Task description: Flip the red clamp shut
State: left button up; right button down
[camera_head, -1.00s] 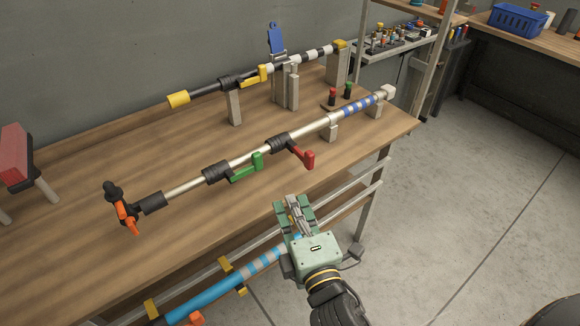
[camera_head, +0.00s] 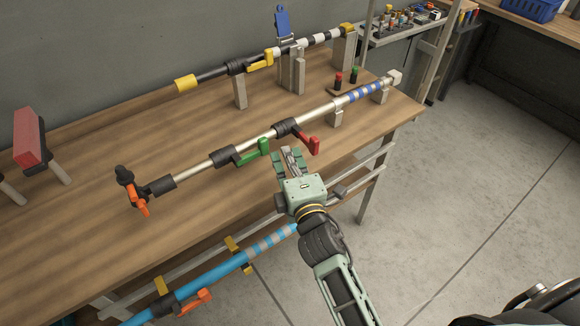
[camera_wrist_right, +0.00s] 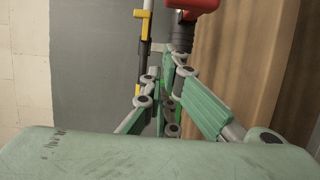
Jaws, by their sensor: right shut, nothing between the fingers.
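The red clamp (camera_head: 313,146) is a red lever on a black collar (camera_head: 288,128) around the silver pole. Its lever sticks out from the pole toward the table's front edge, with its tip bent up. In the right wrist view the red clamp (camera_wrist_right: 193,5) shows large at the top edge, cut off. My right gripper (camera_head: 287,154) is shut and empty, just in front of the pole and left of the red lever. I cannot tell whether it touches the lever. My left gripper is not in view.
A green clamp (camera_head: 252,155) sits on the same pole to the left, close to my right gripper. An orange-handled end (camera_head: 133,195) is further left. A yellow-clamped pole (camera_head: 262,60) stands behind. A blue pole (camera_head: 215,280) hangs below the table's front edge.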

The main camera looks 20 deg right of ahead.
jog(key=d, duration=0.3)
jog(key=shift+w+d+p, duration=0.1)
jog(key=shift+w+p, duration=0.15)
jog(key=shift+p, duration=0.1)
